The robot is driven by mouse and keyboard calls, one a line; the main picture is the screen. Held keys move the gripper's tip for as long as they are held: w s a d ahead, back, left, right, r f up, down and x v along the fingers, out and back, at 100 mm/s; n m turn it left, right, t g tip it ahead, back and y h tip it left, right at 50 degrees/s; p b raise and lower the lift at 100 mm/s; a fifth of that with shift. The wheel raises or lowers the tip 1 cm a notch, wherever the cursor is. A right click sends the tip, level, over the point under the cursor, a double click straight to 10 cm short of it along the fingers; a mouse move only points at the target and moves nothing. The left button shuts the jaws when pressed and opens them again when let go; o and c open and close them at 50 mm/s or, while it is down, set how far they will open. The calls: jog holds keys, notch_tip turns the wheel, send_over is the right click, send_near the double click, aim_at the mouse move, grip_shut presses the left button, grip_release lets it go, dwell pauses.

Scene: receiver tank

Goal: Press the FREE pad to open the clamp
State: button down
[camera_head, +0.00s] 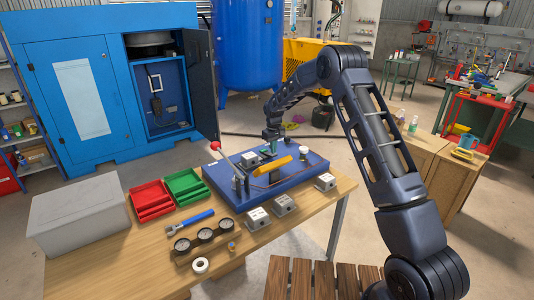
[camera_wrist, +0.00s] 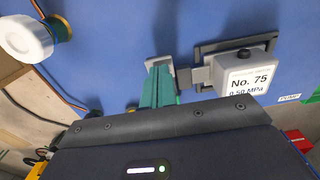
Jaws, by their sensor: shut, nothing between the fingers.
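A blue board (camera_head: 225,185) lies on the wooden table, and its blue surface fills much of the wrist view (camera_wrist: 110,50). My gripper (camera_head: 270,146) is over the far part of this board. In the wrist view its teal fingers (camera_wrist: 158,85) are together and empty. Their tips are beside a grey bracket (camera_wrist: 192,76) attached to a pale block marked "No. 75, 0.50 MPa" (camera_wrist: 243,76). I cannot tell whether the fingers touch the bracket. This bracket may be the clamp, but I cannot confirm it. I cannot read a FREE label on any pad in either view.
A red-knobbed lever (camera_head: 226,159) and yellow handle (camera_head: 273,164) rise from the board. A white round cap (camera_wrist: 25,38) shows in the wrist view. Labelled grey boxes (camera_head: 258,219), a red tray (camera_head: 151,200), a green tray (camera_head: 185,187) and gauges (camera_head: 205,236) are nearby.

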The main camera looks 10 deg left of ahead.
jog(key=shift+f, duration=1.2)
jog(key=shift+r, duration=3.55)
